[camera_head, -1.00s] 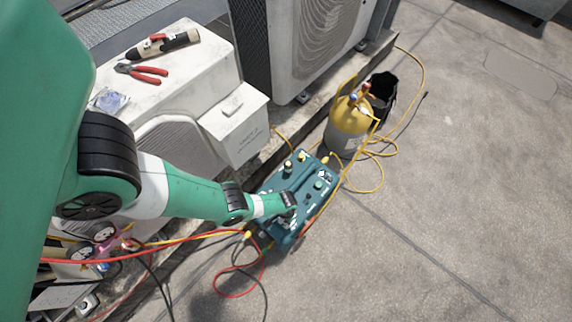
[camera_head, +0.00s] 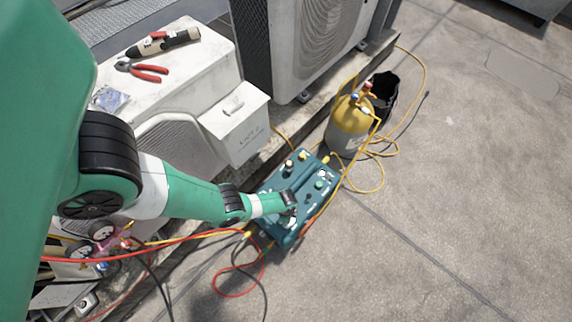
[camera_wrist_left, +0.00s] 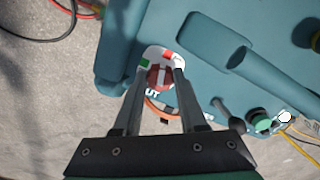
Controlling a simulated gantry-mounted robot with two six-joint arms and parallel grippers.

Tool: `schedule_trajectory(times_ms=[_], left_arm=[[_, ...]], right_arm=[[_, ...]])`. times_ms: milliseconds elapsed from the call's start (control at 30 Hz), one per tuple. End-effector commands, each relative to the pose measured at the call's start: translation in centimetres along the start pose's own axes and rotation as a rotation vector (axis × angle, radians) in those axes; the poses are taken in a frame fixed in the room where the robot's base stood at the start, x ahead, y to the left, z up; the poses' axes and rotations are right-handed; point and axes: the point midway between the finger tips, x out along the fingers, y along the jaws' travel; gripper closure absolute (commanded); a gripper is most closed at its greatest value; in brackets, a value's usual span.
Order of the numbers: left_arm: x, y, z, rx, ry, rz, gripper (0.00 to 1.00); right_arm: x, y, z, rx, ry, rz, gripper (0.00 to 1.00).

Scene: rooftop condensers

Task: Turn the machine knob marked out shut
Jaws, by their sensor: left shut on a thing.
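The teal machine (camera_head: 312,185) stands on the concrete, with knobs and fittings on its top. In the left wrist view, a red knob (camera_wrist_left: 160,78) sits on a white label plate with a green mark, a red mark and lettering ending in "UT". My left gripper (camera_wrist_left: 161,72) reaches down over this knob, one finger on each side, and is shut on it. In the head view my left gripper (camera_head: 290,208) is at the near end of the machine, and the knob is hidden behind it. My right gripper is not in view.
A yellow cylinder (camera_head: 349,125) with hoses stands behind the machine, beside a black bucket (camera_head: 383,90). Red and yellow hoses (camera_head: 240,275) loop at the near end. A white condenser (camera_head: 190,75) with pliers (camera_head: 142,70) on top stands left. Open concrete lies right.

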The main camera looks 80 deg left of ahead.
Motion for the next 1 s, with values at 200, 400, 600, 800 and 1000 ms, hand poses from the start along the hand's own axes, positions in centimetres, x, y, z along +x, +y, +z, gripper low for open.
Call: schedule_trajectory(times_ms=[200,400,600,800,1000], left_arm=[[0.1,-0.01,0.09,0.146,-0.001,0.0,1.0],[0.1,-0.03,0.09,0.23,-0.001,0.001,1.0],[0.1,-0.04,0.09,0.266,-0.001,0.001,1.0],[0.1,-0.04,0.09,0.271,-0.001,0.001,1.0],[0.11,-0.04,0.09,0.27,-0.002,0.001,1.0]], right_arm=[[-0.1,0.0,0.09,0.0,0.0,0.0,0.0],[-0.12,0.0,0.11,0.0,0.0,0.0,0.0],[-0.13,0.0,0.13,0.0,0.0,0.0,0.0],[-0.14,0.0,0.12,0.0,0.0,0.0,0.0],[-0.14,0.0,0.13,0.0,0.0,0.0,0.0]])
